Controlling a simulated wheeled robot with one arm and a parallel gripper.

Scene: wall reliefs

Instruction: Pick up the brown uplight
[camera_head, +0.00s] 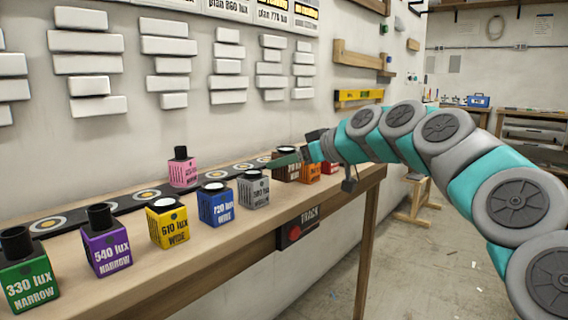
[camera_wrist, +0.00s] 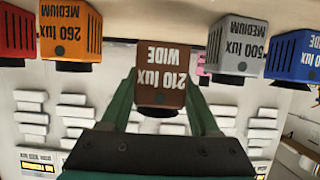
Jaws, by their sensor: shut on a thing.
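The brown uplight (camera_wrist: 160,82) is a small block lettered "210 lux WIDE" with a dark round top. It appears upside down in the middle of the wrist view. My gripper (camera_wrist: 160,92) has its two green fingers on either side of it, shut on it. In the head view the brown uplight (camera_head: 290,173) stands out partly behind my gripper (camera_head: 293,160), between the grey and orange uplights. I cannot tell whether its base touches the table.
An orange uplight (camera_head: 309,173) and a grey uplight (camera_head: 253,190) flank it. Blue (camera_head: 215,205), yellow (camera_head: 167,224), purple (camera_head: 105,244) and green (camera_head: 27,276) uplights stand along the table (camera_head: 200,262). A pink one (camera_head: 182,172) sits on the dark track (camera_head: 120,203) by the wall.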

